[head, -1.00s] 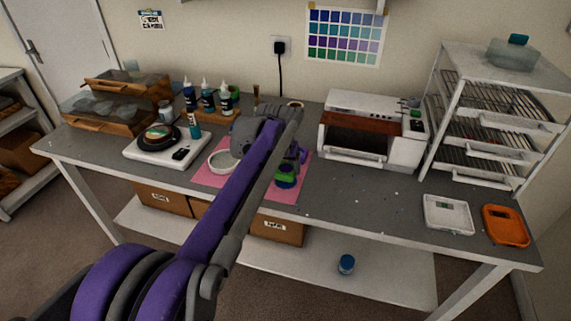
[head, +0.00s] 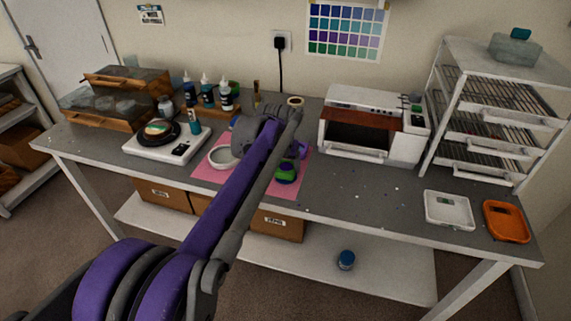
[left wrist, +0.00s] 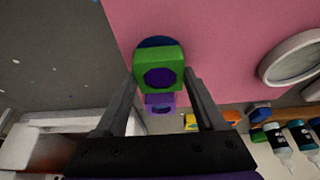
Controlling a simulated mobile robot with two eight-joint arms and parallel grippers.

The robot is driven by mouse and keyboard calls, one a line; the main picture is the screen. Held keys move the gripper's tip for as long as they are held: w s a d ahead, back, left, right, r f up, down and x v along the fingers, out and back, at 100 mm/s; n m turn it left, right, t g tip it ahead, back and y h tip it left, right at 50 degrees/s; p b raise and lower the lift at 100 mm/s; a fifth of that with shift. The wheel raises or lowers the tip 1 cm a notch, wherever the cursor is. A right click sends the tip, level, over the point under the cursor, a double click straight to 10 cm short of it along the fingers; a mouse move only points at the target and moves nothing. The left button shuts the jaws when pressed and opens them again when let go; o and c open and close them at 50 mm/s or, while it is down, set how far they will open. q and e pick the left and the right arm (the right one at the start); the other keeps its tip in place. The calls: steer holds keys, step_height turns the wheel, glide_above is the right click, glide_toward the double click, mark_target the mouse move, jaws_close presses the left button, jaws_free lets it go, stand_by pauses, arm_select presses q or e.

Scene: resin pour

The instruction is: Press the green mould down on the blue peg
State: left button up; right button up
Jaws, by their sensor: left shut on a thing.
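The green mould (head: 286,174) is on the pink mat (head: 298,196) at the bench's front edge. In the left wrist view the mould (left wrist: 157,58) is a green block with a dark purple round area on the side facing me. A blue rounded edge, which looks like the blue peg (left wrist: 154,42), shows just beyond it; the rest of the peg is hidden. My left gripper (left wrist: 163,76) is shut on the mould, one finger on each side. In the head view my left arm partly covers this spot. My right gripper is not in view.
A purple block (left wrist: 160,103) is close to the mould. A white round dish (head: 222,157) is on the mat, left of my arm. The bench right of the mat is mostly clear.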

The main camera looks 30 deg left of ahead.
arm_select(q)
steer(key=shift+f, duration=0.7)
stand_by(1.1)
steer(key=o, duration=1.2)
steer(key=shift+o, duration=0.2)
steer(key=shift+r+p, duration=2.75)
steer(key=shift+r, duration=1.3)
